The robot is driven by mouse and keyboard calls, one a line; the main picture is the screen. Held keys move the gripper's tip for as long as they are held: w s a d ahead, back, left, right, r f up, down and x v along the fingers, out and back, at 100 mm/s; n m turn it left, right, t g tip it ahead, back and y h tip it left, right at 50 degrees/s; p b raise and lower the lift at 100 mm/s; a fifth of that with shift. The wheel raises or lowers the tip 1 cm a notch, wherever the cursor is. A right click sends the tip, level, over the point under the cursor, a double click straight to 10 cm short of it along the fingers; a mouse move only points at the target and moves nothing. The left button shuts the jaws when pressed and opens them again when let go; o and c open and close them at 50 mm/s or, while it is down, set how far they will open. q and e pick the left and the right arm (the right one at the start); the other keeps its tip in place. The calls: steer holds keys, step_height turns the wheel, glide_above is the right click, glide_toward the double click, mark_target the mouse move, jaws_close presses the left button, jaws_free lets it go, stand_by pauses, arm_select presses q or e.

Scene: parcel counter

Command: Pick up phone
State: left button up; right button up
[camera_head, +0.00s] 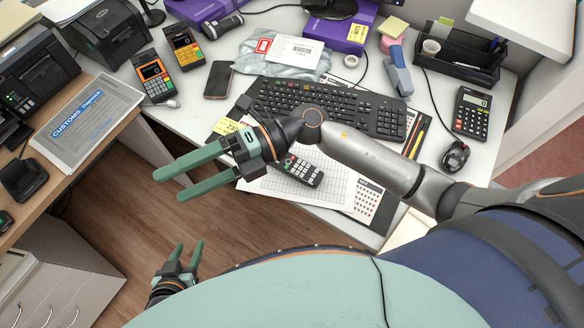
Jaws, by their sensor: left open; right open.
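A dark phone (218,80) lies flat on the white desk, left of the black keyboard and right of the card terminals. Nothing covers it. My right gripper (171,186) is open and empty. It reaches in from the right across the desk and points left past the desk's front edge, below the phone in the picture and apart from it. My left gripper (188,246) is open and empty, low in the picture over the wooden floor, far from the phone.
Two card terminals (154,78) (184,46) stand left of the phone. The keyboard (330,108), a grey parcel bag (262,60) and a yellow note (227,126) are close around it. A keypad handset (299,170) lies on paper near my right wrist. A wooden counter (112,124) is at left.

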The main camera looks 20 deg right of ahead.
step_height(320, 180, down, 6)
steer(key=d+n+g+h, duration=0.2)
steer(key=n+h, duration=0.2)
steer(key=h, duration=0.1)
steer(key=n+t+h+b, duration=0.2)
steer(key=t+h, duration=0.3)
steer(key=h, duration=0.8)
glide_above(293, 164)
steer(key=f, duration=1.3)
steer(key=shift+s+a+f, duration=0.3)
steer(key=f, duration=0.5)
steer(key=shift+w+d+f, duration=0.25)
steer(key=shift+f, duration=0.05)
steer(key=shift+r, duration=0.1)
jaws_close()
